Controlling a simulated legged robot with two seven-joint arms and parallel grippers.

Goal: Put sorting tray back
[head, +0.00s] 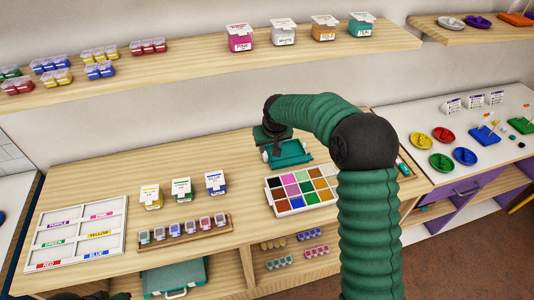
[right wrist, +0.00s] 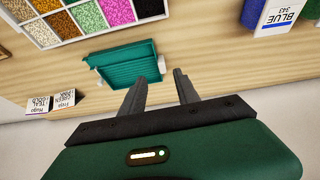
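A teal tray, likely the sorting tray (head: 292,153), lies on the wooden counter behind the bead box. It is shallow and ridged inside, and it also shows in the right wrist view (right wrist: 128,67). My right gripper (head: 266,142) is at the tray's left end in the head view, partly hidden by my own arm. In the right wrist view its two dark fingers (right wrist: 159,76) are apart with nothing between them, close to the tray's narrow end. Whether they touch it is unclear. Only a dark bit of my left arm shows at the bottom left; its gripper cannot be made out.
A white box of colored beads (head: 271,196) sits in front of the tray. Three labeled jars (head: 182,190), a wooden rack of small jars (head: 184,232) and a white sorting board (head: 108,217) stand to the left. A shelf (head: 190,62) with bead containers runs above.

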